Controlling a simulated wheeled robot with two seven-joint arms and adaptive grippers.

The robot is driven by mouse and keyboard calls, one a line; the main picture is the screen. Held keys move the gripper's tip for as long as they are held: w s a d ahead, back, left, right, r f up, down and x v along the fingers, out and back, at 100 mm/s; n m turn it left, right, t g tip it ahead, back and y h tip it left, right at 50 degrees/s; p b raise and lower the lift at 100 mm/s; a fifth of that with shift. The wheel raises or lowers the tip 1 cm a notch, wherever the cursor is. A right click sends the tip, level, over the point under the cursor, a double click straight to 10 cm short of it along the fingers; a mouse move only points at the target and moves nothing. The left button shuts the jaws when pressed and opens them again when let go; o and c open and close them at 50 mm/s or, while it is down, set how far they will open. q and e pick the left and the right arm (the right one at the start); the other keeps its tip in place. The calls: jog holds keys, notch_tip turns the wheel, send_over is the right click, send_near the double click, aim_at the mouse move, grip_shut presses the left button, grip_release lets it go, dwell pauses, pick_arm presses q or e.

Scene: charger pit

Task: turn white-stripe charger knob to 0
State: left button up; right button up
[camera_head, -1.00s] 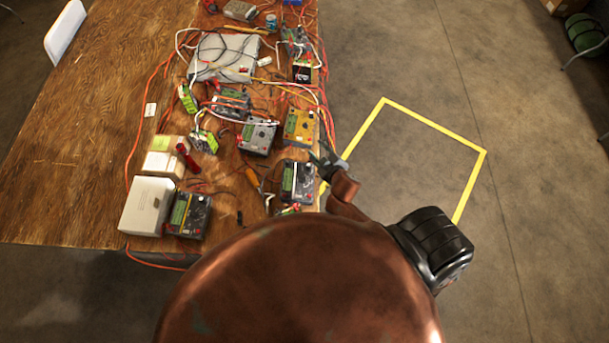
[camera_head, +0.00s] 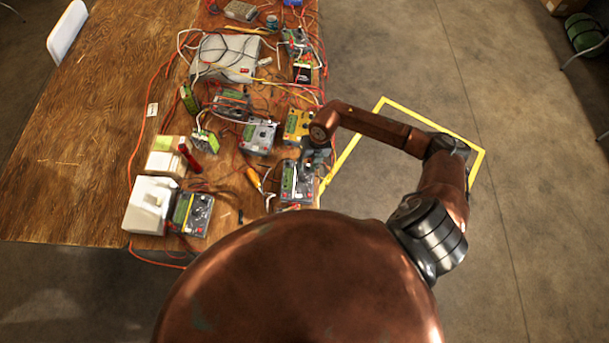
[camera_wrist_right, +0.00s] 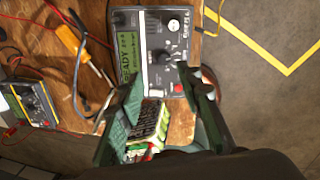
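The white-stripe charger (camera_head: 298,182) lies near the right edge of the wooden table, with a green display on its left and a dark panel on its right. In the right wrist view the charger (camera_wrist_right: 126,35) shows a "READY" display, a pale stripe and a dark knob (camera_wrist_right: 163,57) on its panel. The knob's exact setting is too small to read. My right gripper (camera_head: 313,160) hangs over the charger's upper part. In the right wrist view the right gripper (camera_wrist_right: 158,82) is open and empty, its fingertips apart and near the knob. My left gripper is not in view.
A yellow charger (camera_head: 299,124) and a grey one (camera_head: 258,137) lie farther back. A yellow-striped charger (camera_head: 192,213) stands beside a white box (camera_head: 150,205). An orange-handled screwdriver (camera_head: 254,178) and loose cables lie close by.

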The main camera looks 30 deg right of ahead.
aim_at(304, 178)
jog(key=f, duration=0.5)
jog(key=a+f, duration=0.1)
jog(key=f, duration=0.1)
jog(key=shift+w+f+p, duration=0.15)
jog(key=shift+f+p, duration=0.2)
grip_shut()
